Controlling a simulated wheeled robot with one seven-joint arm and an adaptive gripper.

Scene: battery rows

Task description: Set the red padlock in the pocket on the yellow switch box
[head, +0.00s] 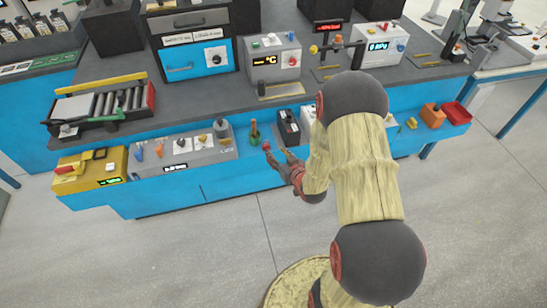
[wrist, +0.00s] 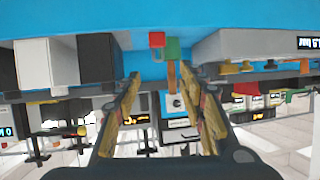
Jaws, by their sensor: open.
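The yellow switch box (head: 112,160) stands at the left end of the blue lower shelf in the head view, with a red part on its left side and a small green display. Its pocket is too small to make out. A small red block, apparently the red padlock (head: 266,146), shows just beyond my gripper (head: 278,155). In the wrist view the red padlock (wrist: 156,39) shows ahead of my gripper (wrist: 160,75), beside a green piece (wrist: 172,48). My gripper is open, its two fingers apart with nothing seen between them.
A grey switch panel (head: 183,152) stands between the yellow box and a green-and-brown item (head: 254,133). A black box (head: 288,127) stands close to the right of that item. A roller conveyor (head: 100,105) sits on the worktop above. The floor in front is clear.

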